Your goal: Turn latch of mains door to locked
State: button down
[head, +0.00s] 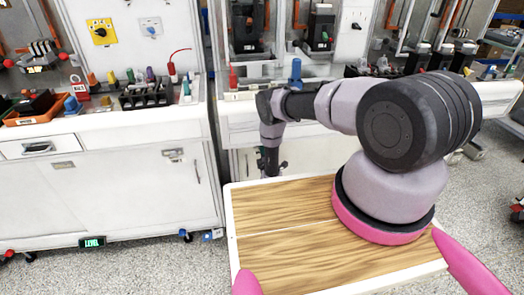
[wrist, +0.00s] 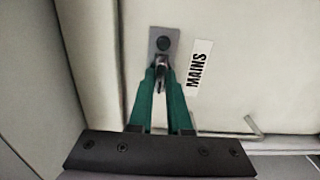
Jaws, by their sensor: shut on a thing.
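The mains door (wrist: 225,85) is a cream panel that fills most of the wrist view. A white label (wrist: 198,68) reading MAINS is on it. Left of the label is the latch (wrist: 163,44), a grey metal plate with a dark round pivot and a small lever below it. My gripper (wrist: 161,72) has green fingers closed on the lever, which points down in the picture, toward me. The fingertips hide part of the lever. In the head view my gripper (head: 271,165) is low at the front of the middle cabinet, and the latch is too small to make out.
A wood-topped surface (head: 280,212) with a white rim lies in front of the cabinet, below my arm. A left cabinet (head: 110,195) stands beside a narrow gap. A bent metal handle (wrist: 254,126) is at the door's lower right in the wrist view. Speckled floor is free at lower left.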

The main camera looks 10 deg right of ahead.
dwell(0.3)
jog(key=c, duration=0.9)
grip_release()
jog(key=shift+o, duration=0.2)
jog(key=s, duration=1.1)
